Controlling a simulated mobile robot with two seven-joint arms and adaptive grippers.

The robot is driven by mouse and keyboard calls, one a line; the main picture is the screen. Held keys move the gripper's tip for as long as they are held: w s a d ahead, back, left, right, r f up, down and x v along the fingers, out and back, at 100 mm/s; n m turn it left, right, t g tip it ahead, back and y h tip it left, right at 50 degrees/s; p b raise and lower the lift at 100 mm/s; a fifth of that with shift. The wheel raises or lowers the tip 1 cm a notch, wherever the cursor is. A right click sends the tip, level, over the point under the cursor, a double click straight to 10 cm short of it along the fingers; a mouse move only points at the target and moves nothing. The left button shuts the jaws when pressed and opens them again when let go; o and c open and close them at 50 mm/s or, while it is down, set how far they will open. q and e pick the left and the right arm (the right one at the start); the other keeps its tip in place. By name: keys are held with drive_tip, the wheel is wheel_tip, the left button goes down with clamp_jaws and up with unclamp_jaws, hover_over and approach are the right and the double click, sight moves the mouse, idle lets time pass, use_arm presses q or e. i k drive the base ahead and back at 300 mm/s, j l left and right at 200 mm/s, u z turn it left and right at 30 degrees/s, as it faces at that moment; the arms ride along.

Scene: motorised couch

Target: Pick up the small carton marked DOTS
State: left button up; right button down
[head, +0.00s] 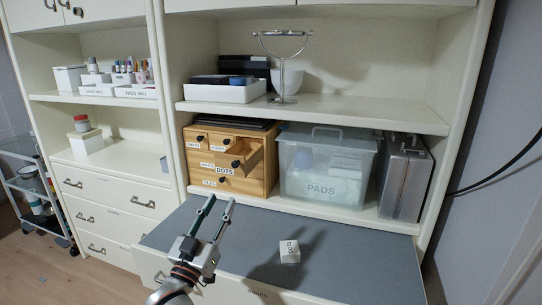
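The small white carton marked DOTS (290,251) stands on the grey mat of the pull-out surface (345,262), right of the middle. My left gripper (217,203) is to the left of the carton and apart from it, over the left part of the grey surface. Its two fingers are spread and point up and away, with nothing between them. A shadow falls on the surface beside the carton. My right gripper is not in this view.
A wooden drawer box (262,181) with one DOTS drawer pulled out stands behind the surface. Beside it are a clear PADS bin (325,188) and a metal case (405,178). The grey surface around the carton is clear. A wheeled cart (20,183) stands at far left.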

sight(289, 250)
drive_tip(key=k+l, duration=0.7)
drive_tip(key=k, duration=0.05)
